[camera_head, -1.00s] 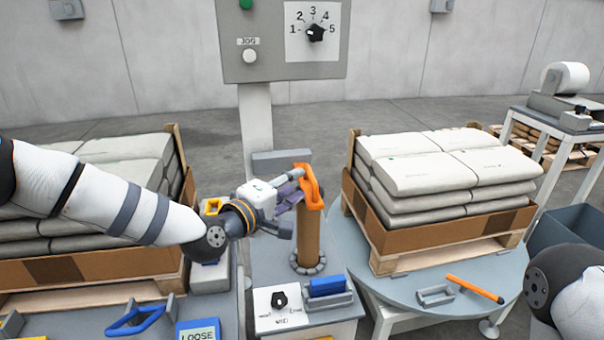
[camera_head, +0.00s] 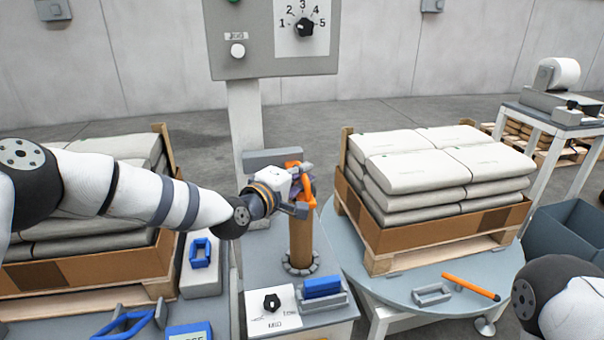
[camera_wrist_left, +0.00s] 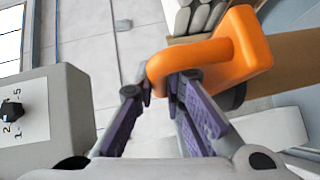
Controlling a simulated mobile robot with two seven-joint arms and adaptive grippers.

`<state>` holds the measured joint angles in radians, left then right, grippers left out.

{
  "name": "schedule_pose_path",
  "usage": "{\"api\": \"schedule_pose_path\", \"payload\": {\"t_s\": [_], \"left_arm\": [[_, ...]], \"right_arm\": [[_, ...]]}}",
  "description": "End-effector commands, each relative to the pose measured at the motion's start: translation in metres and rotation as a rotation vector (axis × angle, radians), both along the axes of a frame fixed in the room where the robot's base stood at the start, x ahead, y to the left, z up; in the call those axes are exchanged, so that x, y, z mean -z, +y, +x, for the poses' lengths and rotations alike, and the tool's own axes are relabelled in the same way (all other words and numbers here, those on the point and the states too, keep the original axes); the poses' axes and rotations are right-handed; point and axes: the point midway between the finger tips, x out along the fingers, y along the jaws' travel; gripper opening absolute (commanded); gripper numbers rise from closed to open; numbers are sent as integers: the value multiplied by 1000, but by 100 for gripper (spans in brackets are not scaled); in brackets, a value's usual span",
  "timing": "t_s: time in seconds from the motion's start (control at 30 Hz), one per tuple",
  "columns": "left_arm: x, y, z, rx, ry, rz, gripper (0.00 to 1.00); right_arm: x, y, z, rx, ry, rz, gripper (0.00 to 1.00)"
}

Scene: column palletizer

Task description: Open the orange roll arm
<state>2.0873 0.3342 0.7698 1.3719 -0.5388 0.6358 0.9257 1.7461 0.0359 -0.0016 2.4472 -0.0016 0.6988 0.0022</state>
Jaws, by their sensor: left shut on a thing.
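The orange roll arm (camera_head: 311,190) is at the top of a brown roll (camera_head: 301,240) standing on the grey table; it is partly hidden behind my left gripper (camera_head: 302,192). In the left wrist view the orange roll arm (camera_wrist_left: 248,45) is a chunky block with a rounded bar. The two purple fingers of my left gripper (camera_wrist_left: 160,85) are closed around that bar. The roll stands upright in a round base ring. My right arm shows at the lower right, but its gripper is out of view.
A control panel (camera_head: 273,52) on a post stands behind. Pallets of stacked bags (camera_head: 440,165) stand left and right, the right one on a round table (camera_head: 430,318). A mode box (camera_head: 272,318) and a blue block (camera_head: 322,287) lie in front of the roll. An orange stick (camera_head: 471,286) lies at right.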

Motion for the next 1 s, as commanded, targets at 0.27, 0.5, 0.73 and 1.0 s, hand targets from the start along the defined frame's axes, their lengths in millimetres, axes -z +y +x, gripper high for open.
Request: {"api": "schedule_pose_path", "payload": {"t_s": [0.27,0.5,0.73,1.0], "left_arm": [[-12,1,3,0,41,-15,0],[-37,5,14,-2,185,-64,0],[-58,9,28,-2,349,-116,0],[-74,14,44,-1,497,-163,0]], "right_arm": [[-2,0,1,0,-5,0,40],[-4,0,3,0,-11,1,40],[-1,0,1,0,-3,0,40],[9,0,-8,0,26,0,40]]}}
